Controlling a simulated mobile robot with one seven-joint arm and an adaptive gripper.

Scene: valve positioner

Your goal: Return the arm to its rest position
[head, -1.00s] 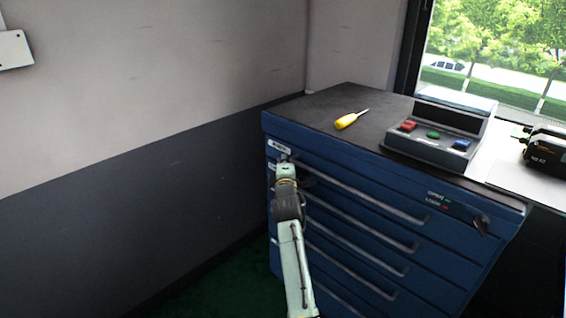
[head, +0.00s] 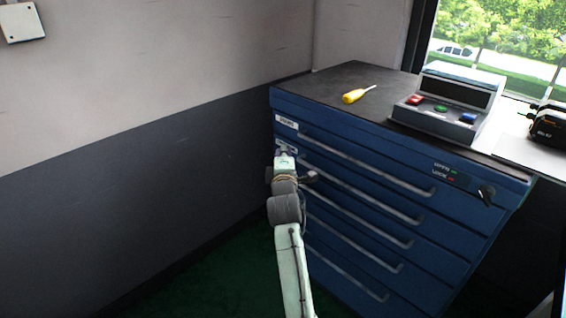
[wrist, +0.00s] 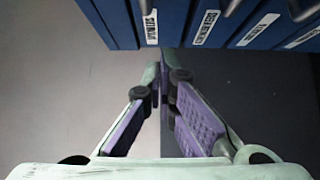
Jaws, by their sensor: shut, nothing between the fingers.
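My gripper (wrist: 162,85) shows in the wrist view with its purple-padded fingers shut, tips together and nothing between them. The wall and the labelled drawer fronts lie beyond the fingertips there. In the head view my arm reaches up from the bottom middle, and my gripper (head: 284,154) is at the left edge of the blue drawer cabinet (head: 400,172), near the upper drawer labels. The fingertips are small there, and I cannot tell whether they touch the cabinet.
On the dark cabinet top lie a yellow screwdriver (head: 354,96) and a control box (head: 440,112) with red, green and blue buttons. A black device (head: 548,126) sits at the right. A key switch (head: 486,194) is on the cabinet front. Green floor (head: 215,280) is clear at left.

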